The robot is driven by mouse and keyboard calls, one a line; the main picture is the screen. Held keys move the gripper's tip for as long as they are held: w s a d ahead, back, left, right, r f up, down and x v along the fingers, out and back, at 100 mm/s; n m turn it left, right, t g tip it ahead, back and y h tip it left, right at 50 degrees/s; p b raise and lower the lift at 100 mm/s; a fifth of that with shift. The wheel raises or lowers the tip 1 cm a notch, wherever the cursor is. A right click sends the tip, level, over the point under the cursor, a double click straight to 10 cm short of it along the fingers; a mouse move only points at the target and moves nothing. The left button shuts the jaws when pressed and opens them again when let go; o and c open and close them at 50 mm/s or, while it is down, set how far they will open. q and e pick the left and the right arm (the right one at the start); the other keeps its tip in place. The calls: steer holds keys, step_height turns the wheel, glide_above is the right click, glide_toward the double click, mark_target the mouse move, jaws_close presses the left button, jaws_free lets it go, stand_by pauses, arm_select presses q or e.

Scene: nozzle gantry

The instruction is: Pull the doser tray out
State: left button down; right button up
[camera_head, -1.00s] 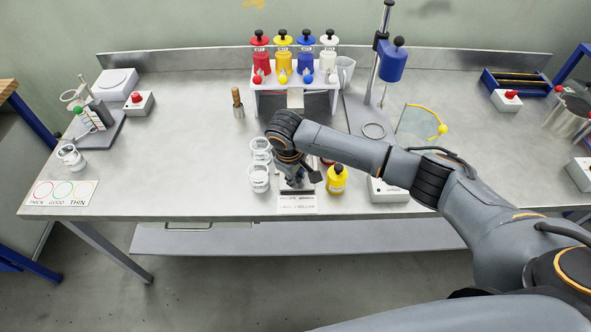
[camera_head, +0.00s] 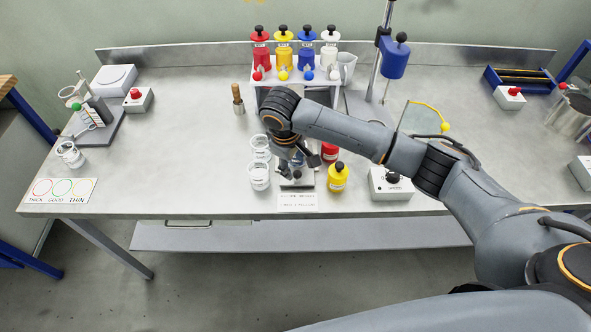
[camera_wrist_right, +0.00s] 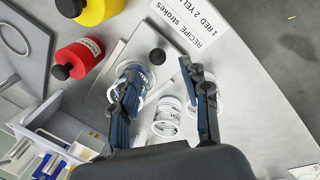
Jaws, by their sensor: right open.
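The doser stand (camera_head: 262,100) at the back middle holds red, yellow, blue and white dosers. The doser tray (camera_head: 309,184), a flat grey plate, lies well in front of the stand, near the bench's front edge. Its black knob (camera_wrist_right: 157,56) shows in the right wrist view, with a clear cup (camera_wrist_right: 148,76) standing on the plate behind it. My right gripper (camera_head: 296,168) hangs over the tray. In the wrist view its fingers (camera_wrist_right: 163,70) are spread, apart from the knob, with nothing held. My arm hides the strip between tray and stand. My left gripper is out of view.
Clear cups (camera_head: 259,176) stand just left of the tray. A yellow bottle (camera_head: 337,178) and a red bottle (camera_head: 329,153) stand right of it. A recipe card (camera_head: 297,201) lies in front. A control box (camera_head: 390,186) stands further right. The left middle of the bench is clear.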

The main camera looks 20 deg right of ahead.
step_height(320, 180, up, 6)
steer(key=a, duration=0.1)
steer(key=shift+s+r, duration=0.2)
steer(key=shift+s, duration=0.2)
steer(key=s+a+f+m+t+y, duration=0.1)
steer(key=s+a+f+y, duration=0.2)
steer(key=s, duration=0.4)
steer(key=s+a+f+y, duration=0.1)
steer(key=s+a+f, duration=0.2)
steer(key=s+f, duration=0.3)
steer(key=s+d+m+t+h, duration=0.15)
steer(key=s+d+m, duration=0.35)
steer(key=s+d, duration=0.9)
step_height(320, 180, down, 29)
steer(key=s+a+g+b, duration=0.1)
steer(key=s+g+b, duration=0.1)
steer(key=s+d+f+b, duration=0.2)
steer(key=s+f, duration=1.4)
steer(key=f, duration=0.2)
steer(key=shift+s+d+f+g+h, duration=0.25)
steer(key=shift+s+d+g+h, duration=0.05)
steer(key=shift+d+g+h, duration=0.15)
